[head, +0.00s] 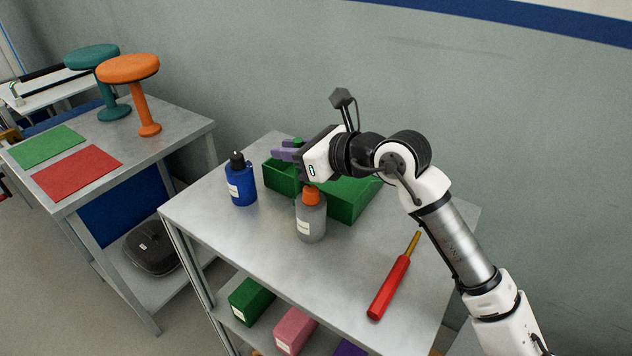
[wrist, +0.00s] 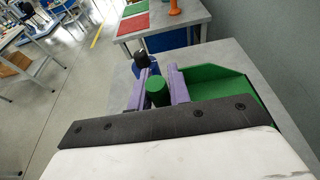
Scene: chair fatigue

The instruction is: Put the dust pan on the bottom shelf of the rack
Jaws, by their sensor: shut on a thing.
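The green dust pan (head: 355,198) is at the top of the metal rack (head: 345,268), partly hidden behind my gripper. My gripper (head: 287,152) has purple fingers and is shut on the dust pan's round green handle. In the wrist view, the fingers of my gripper (wrist: 158,92) stand on both sides of the handle, and the pan (wrist: 215,84) reaches to the right. I cannot tell whether the pan touches the surface. A lower shelf of the rack shows below, holding a green box (head: 251,301) and a pink box (head: 294,331).
A blue bottle (head: 240,184) and a grey bottle with an orange cap (head: 311,220) stand close to the pan. A red-handled tool (head: 390,287) lies at the right. Another table (head: 170,133) with two stools stands at the left. A wall is behind.

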